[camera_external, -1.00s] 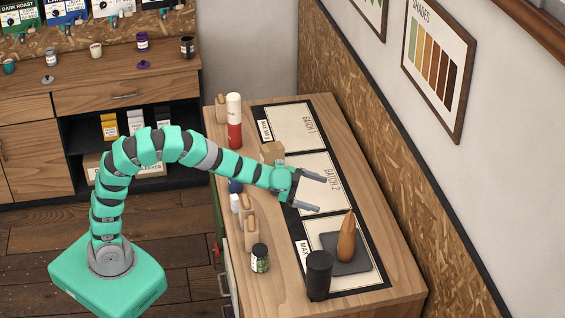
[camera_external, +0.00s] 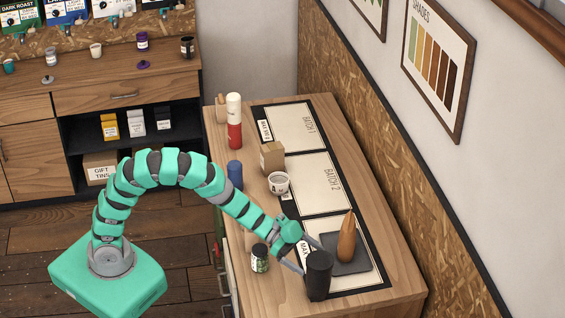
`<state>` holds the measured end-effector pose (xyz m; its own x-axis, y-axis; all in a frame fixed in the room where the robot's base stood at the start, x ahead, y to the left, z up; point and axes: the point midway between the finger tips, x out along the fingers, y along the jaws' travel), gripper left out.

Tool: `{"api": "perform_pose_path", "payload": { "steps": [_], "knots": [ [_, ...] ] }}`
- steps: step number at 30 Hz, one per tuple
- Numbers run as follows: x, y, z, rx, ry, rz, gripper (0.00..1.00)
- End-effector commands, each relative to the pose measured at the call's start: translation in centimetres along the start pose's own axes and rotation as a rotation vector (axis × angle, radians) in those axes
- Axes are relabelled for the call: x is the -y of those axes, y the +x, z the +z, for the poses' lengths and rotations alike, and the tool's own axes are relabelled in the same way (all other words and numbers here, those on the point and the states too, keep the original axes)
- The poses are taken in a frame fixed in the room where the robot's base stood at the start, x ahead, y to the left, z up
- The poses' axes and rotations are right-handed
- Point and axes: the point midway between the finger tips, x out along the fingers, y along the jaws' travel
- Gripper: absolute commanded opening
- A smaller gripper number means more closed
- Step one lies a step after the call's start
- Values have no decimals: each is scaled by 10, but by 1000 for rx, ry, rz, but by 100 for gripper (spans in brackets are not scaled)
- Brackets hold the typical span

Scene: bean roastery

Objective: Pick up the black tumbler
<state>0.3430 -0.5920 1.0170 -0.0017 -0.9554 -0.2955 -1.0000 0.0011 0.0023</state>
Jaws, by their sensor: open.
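The black tumbler (camera_external: 318,277) stands upright near the front end of the wooden counter, at the corner of a white mat. My gripper (camera_external: 306,257) is open at the tumbler, its fingers reaching toward it from the upper left. One finger shows at the tumbler's left side and the other behind its top right. I cannot tell whether either finger touches it.
A brown pear-shaped wooden object (camera_external: 346,238) stands on a dark grey square (camera_external: 350,266) just right of the tumbler. A dark jar with a green label (camera_external: 260,258) stands to its left. A white cup (camera_external: 278,183), a blue cylinder (camera_external: 235,175) and a red-and-white bottle (camera_external: 234,122) stand farther back.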

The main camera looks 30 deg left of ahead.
Motion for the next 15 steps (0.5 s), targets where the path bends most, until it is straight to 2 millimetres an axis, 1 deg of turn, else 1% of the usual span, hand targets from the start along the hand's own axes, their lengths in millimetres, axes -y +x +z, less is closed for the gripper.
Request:
{"api": "perform_pose_path", "payload": {
  "steps": [5,8,15],
  "knots": [
    [0,2,7,0,1,0,98],
    [0,4,15,2,0,-1,98],
    [0,38,15,1,2,1,98]
  ]
}}
